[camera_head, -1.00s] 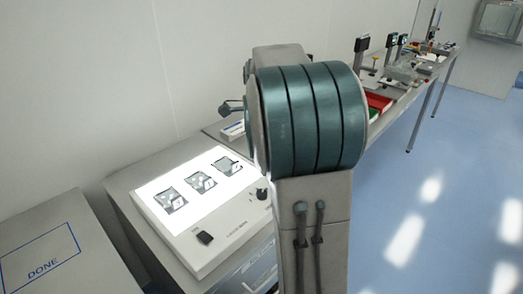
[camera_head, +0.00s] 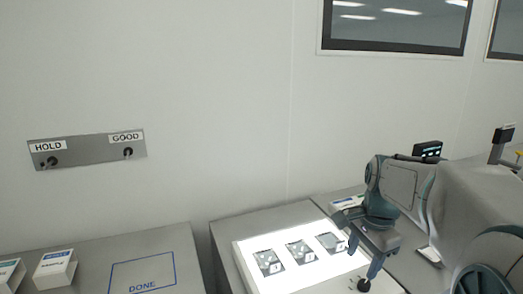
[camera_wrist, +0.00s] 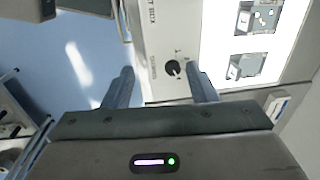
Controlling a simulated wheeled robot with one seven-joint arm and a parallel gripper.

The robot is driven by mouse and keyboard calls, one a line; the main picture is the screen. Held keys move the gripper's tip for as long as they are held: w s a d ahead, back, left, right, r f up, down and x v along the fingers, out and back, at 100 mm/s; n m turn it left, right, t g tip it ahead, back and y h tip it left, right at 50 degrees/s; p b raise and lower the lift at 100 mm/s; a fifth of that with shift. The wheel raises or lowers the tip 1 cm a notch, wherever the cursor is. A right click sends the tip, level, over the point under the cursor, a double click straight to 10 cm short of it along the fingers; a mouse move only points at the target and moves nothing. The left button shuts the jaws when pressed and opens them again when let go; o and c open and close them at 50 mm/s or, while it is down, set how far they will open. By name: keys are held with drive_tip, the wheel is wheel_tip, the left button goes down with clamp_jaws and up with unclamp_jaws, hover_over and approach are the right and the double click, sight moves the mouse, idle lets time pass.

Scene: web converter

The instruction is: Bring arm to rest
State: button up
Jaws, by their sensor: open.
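My gripper (camera_head: 366,262) is above the right side of the lit inspection panel (camera_head: 252,255) in the head view. Its jaws are open and empty. In the wrist view my gripper (camera_wrist: 160,88) has its two fingers spread apart, with the panel box's dark knob (camera_wrist: 172,68) seen between them. My arm reaches in from the right of the head view, bent at the wrist. Several small dark square pieces, such as the middle one (camera_head: 299,252), lie on the glowing surface.
A grey table (camera_head: 200,262) with a blue DONE outline (camera_head: 143,275) stands at left, with small white boxes (camera_head: 55,266) on it. A wall plate (camera_head: 88,151) reads HOLD and GOOD. A small display (camera_head: 427,150) stands behind my arm. Blue floor (camera_wrist: 75,65) shows in the wrist view.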

drive_tip(key=s+a+f+n+t, duration=0.1)
drive_tip(key=s+a+f+n, duration=0.1)
drive_tip(key=s+a+n, duration=0.2)
drive_tip(key=s+a+f+n, duration=0.2)
drive_tip(key=s+a+n, duration=0.2)
drive_tip(key=s+n, duration=0.6)
drive_tip(key=shift+f+t, duration=0.4)
